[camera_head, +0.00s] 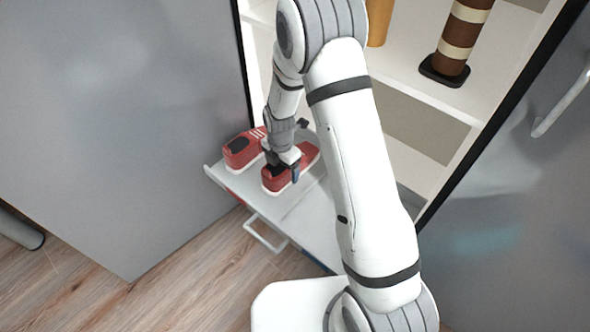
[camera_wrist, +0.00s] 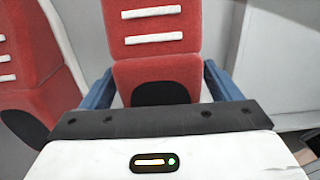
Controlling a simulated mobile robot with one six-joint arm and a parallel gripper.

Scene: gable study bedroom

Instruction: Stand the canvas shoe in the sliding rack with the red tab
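A red canvas shoe (camera_head: 275,182) with a dark heel patch and a pale sole is on the pulled-out sliding rack (camera_head: 310,215). My gripper (camera_head: 287,168) is over it from above, its blue fingers one on each side. In the wrist view, the canvas shoe (camera_wrist: 158,70) shows white bars and a black patch, with the fingertips of my gripper (camera_wrist: 158,88) against both its sides. The gripper looks shut on it. Whether the sole bears fully on the rack is hard to tell. A small red mark (camera_head: 233,191) shows on the rack's front edge, left of the handle.
A second red shoe (camera_head: 243,150) stands close on the left; it also fills the left of the wrist view (camera_wrist: 35,70). The rack's handle (camera_head: 265,234) sticks out in front. Grey cabinet doors (camera_head: 120,110) flank the opening. A brown striped object (camera_head: 462,35) stands on a shelf above.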

